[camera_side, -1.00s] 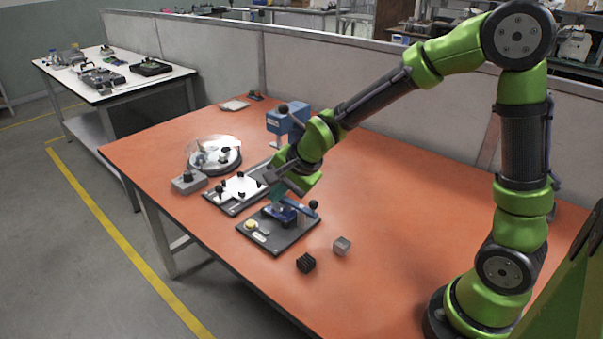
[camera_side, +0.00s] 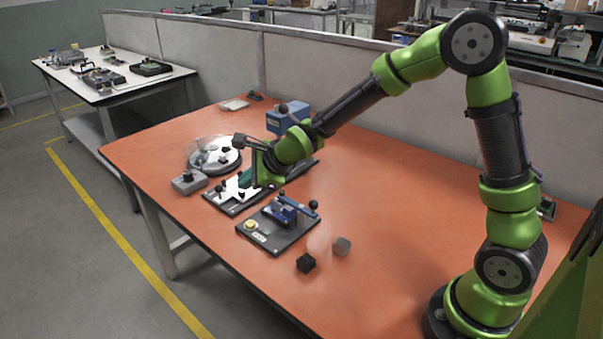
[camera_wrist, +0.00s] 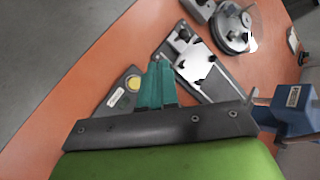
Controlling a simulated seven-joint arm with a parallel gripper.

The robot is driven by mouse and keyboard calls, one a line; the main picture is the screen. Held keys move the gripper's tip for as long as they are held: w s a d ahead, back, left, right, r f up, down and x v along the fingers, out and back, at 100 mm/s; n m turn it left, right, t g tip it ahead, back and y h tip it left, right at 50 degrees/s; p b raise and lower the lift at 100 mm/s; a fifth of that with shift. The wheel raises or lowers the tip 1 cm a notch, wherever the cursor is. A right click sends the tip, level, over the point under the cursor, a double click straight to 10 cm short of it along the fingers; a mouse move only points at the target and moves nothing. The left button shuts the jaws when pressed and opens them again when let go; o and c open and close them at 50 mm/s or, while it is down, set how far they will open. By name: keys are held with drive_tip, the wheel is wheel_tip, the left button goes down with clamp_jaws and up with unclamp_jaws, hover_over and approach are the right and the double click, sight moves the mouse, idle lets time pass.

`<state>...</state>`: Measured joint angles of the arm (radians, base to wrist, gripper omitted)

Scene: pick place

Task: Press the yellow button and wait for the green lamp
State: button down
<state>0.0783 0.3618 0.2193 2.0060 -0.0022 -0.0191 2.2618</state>
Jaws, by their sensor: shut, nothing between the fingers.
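The yellow button (camera_side: 250,225) sits at the left corner of a dark base plate (camera_side: 276,241) near the table's front left edge. It also shows in the wrist view (camera_wrist: 133,83), left of my fingers and uncovered. My gripper (camera_side: 251,180) is behind the plate in the side view, over the neighbouring fixture and apart from the button. Its teal fingers (camera_wrist: 155,84) are together and empty in the wrist view. A small pale label (camera_side: 259,237) lies beside the button. I cannot make out a lit green lamp.
A blue clamp (camera_side: 287,210) with a black-knobbed lever stands on the same plate. A white-topped fixture (camera_side: 225,193), a round device (camera_side: 214,155), a grey box (camera_side: 188,181) and a blue machine (camera_side: 287,119) stand behind.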

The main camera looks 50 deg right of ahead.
sight(253, 224)
drive_tip(key=shift+f, duration=4.4)
drive_tip(key=shift+f, duration=0.15)
drive_tip(key=shift+f, duration=0.25)
drive_tip(key=shift+f, duration=0.45)
drive_tip(key=shift+r, duration=0.85)
drive_tip(key=shift+r, duration=0.15)
drive_tip(key=shift+r, duration=2.4)
